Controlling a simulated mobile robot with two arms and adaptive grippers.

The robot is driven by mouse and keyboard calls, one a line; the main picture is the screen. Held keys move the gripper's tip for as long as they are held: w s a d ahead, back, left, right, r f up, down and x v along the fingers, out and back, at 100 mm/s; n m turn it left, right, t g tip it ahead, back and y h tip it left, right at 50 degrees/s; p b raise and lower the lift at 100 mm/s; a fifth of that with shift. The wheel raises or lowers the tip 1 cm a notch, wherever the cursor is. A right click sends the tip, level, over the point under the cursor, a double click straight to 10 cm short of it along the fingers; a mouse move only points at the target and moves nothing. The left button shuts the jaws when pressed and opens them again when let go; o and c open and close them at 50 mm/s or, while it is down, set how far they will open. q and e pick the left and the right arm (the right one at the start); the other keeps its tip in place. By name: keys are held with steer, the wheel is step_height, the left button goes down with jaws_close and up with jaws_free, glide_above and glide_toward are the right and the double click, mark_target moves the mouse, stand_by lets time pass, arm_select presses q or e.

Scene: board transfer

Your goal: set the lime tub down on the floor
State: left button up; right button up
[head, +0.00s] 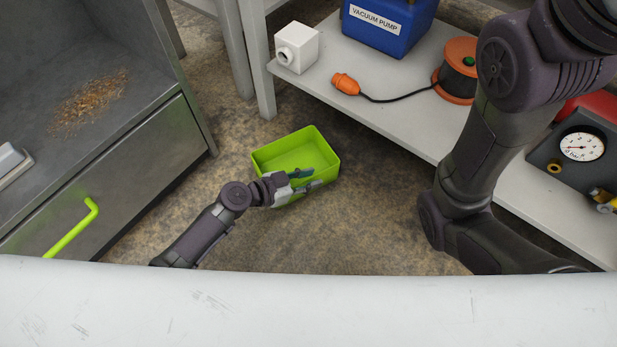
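The lime tub (265,160) is an empty, open-topped rectangular box in the middle of the head view, low over or on the brown floor (380,215). I cannot tell whether its base touches the floor. My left gripper (305,180) reaches it from the left at its near wall. One finger lies on the inner side of that wall and one on the outer side, and the fingers look closed on it. The tub looks about level. My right arm comes in at the right, and its gripper is hidden behind the pale edge.
A pale scratched surface (300,300) crosses the bottom. A grey cabinet with a lime handle (72,230) stands left. A low shelf (380,105) at the back right bears a blue vacuum pump (390,25), a white box (297,47), an orange reel (457,70) and a gauge (582,147). Floor around the tub is bare.

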arm_select(q)
steer(key=shift+r+p, duration=0.2)
steer(key=shift+p, duration=0.1)
steer(key=p+v, duration=0.3)
steer(key=v, duration=0.9)
steer(key=shift+f, duration=0.15)
